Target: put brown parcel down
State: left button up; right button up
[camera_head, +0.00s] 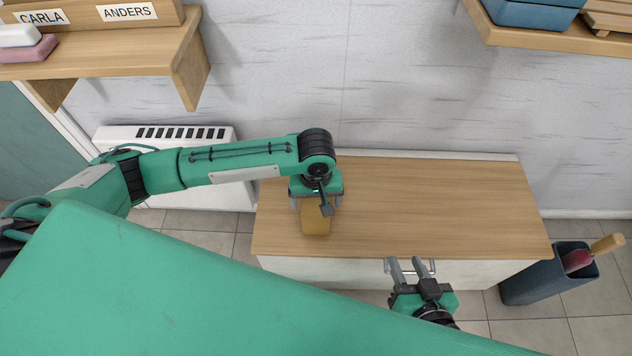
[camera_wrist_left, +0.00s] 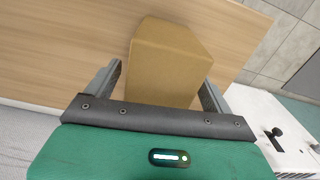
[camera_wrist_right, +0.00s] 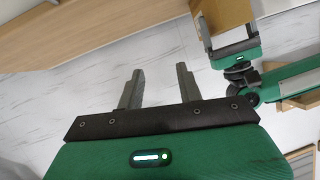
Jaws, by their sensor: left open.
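The brown parcel (camera_head: 315,218) is a plain cardboard box at the left part of the wooden cabinet top (camera_head: 430,200). In the left wrist view the parcel (camera_wrist_left: 165,62) sits between the two fingers of my left gripper (camera_wrist_left: 163,88), which is open around it, with small gaps at the sides. In the head view my left gripper (camera_head: 316,205) is above the parcel's back part and hides some of it. Whether the parcel's underside fully rests on the wood is hidden. My right gripper (camera_head: 408,268) is open and empty in front of the cabinet's front edge; its fingers (camera_wrist_right: 157,90) are apart.
The cabinet top is bare to the right of the parcel. A white radiator (camera_head: 165,140) is at the left. Shelves (camera_head: 110,55) (camera_head: 550,38) hang at the upper left and right. A dark blue bin (camera_head: 545,280) with a wooden-handled item stands at the right.

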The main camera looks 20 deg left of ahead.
pick_arm(q)
notch_tip(320, 180, up, 10)
jog(key=p, duration=0.3)
jog(key=shift+r, duration=0.5)
jog(key=s+d+f+m+t+h, duration=0.35)
jog(key=s+d+m+h, duration=0.2)
jog(key=s+d, duration=0.3)
jog(key=s+a+f+m+t+y, duration=0.1)
jog(key=s+a+t+y, duration=0.2)
jog(key=s+a, duration=0.3)
jog(key=a+t, duration=0.1)
jog(key=a, duration=0.4)
jog(key=shift+a+f, duration=0.3)
pick_arm(e)
jog(key=s+d+g+h, duration=0.2)
jog(key=d+g+h, duration=0.1)
jog(key=d, duration=0.3)
jog(key=shift+s+d+g, duration=0.15)
jog(key=shift+d+g, duration=0.25)
jog(key=shift+g, duration=0.4)
jog(key=shift+s+f, duration=0.1)
